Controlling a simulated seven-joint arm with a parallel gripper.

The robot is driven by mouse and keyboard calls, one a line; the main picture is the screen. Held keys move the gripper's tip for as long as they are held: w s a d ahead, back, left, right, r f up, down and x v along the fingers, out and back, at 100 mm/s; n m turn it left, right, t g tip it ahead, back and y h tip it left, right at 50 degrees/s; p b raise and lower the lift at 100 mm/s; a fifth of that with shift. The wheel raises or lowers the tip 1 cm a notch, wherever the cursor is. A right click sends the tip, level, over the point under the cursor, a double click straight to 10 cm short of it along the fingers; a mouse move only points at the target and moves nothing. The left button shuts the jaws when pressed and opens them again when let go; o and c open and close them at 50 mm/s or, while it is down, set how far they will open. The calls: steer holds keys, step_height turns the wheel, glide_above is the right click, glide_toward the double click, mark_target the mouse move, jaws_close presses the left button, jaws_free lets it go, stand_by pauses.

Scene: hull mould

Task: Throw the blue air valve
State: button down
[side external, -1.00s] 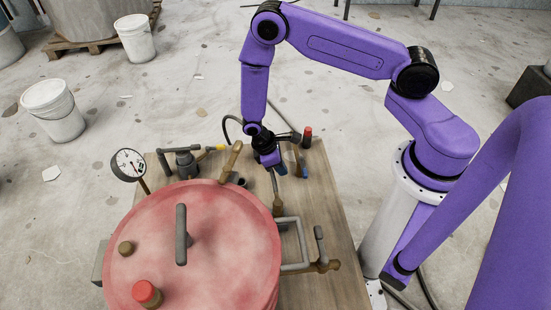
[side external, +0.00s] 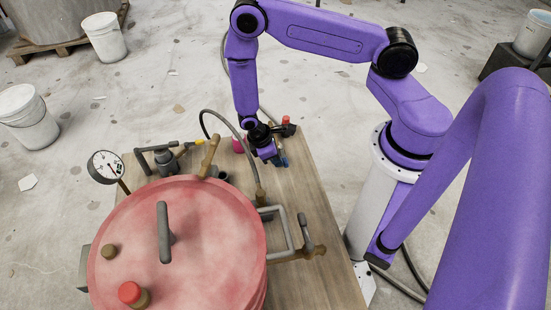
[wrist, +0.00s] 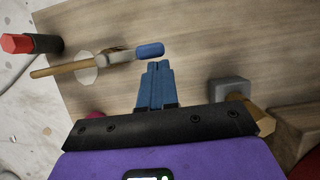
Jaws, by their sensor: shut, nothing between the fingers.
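The blue air valve handle (wrist: 150,50) is a short rounded blue lever on a metal valve body (wrist: 116,56) with a brass pipe, seen in the wrist view. My gripper (wrist: 157,68) has its blue fingers shut together with nothing between them. The fingertips lie just short of the handle in that picture; I cannot tell whether they touch it. In the side view my gripper (side external: 280,160) points down over the board beside the red vessel (side external: 190,240). There the gripper largely hides the valve.
A red-capped fitting (wrist: 17,43) stands on the wooden board (wrist: 225,55), left of the valve. A magenta part (side external: 238,145) shows beside my gripper. A hose (side external: 228,118) arches nearby. A gauge (side external: 106,167) and grey pipework (side external: 285,230) flank the vessel.

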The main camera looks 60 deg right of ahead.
steer(key=shift+s+d, duration=0.25)
steer(key=shift+s, duration=0.3)
steer(key=shift+s+d, duration=0.3)
steer(key=shift+s, duration=0.15)
steer(key=shift+s+d, duration=0.6)
steer(key=s+d+n+t, duration=0.1)
steer(key=d+n, duration=0.3)
steer(key=d, duration=0.3)
steer(key=shift+d+n+t+h, duration=0.15)
steer(key=shift+n+t+h, duration=0.15)
steer(key=shift+h, duration=0.1)
steer(key=shift+s+d, duration=0.1)
steer(key=shift+d, duration=0.2)
stand_by(0.8)
